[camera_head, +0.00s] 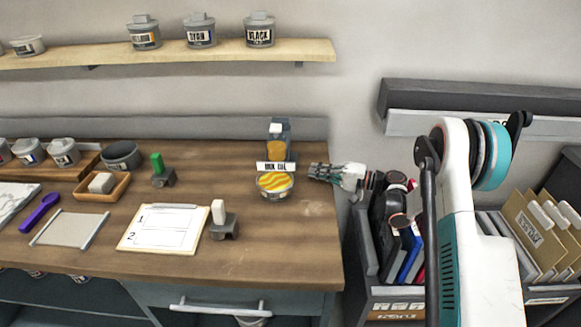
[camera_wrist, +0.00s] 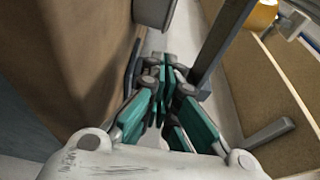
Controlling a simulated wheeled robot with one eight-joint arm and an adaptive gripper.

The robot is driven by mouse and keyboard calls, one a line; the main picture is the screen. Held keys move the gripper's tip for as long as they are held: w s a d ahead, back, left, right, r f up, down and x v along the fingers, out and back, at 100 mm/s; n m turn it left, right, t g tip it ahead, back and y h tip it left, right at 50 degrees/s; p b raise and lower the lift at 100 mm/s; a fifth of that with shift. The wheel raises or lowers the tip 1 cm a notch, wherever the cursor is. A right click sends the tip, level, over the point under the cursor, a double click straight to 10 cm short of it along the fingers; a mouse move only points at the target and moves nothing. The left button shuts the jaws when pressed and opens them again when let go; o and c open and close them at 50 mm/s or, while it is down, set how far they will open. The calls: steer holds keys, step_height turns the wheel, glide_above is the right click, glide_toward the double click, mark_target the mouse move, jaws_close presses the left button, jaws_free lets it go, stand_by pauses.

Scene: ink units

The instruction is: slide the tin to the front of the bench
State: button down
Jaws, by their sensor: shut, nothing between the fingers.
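The tin (camera_head: 275,184) is a low round can with a yellow and orange wavy lid. It sits upright near the right end of the wooden bench (camera_head: 180,240), in front of a small white label card (camera_head: 276,167). My gripper (camera_head: 313,171) is just right of the tin, pointing left at it, with a small gap between them in the head view. In the wrist view the teal-sided fingers (camera_wrist: 163,85) are closed together with nothing between them. I cannot clearly make out the tin in the wrist view.
An ink bottle (camera_head: 278,138) stands behind the card. A stamp (camera_head: 222,219) and a clipboard (camera_head: 163,228) lie to the left. Bench surface in front of the tin is clear. A dark bin of folders (camera_head: 380,285) stands right of the bench.

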mark_target(275, 184)
steer(key=b+x, duration=0.2)
steer(key=x, duration=0.8)
steer(key=shift+f, duration=0.15)
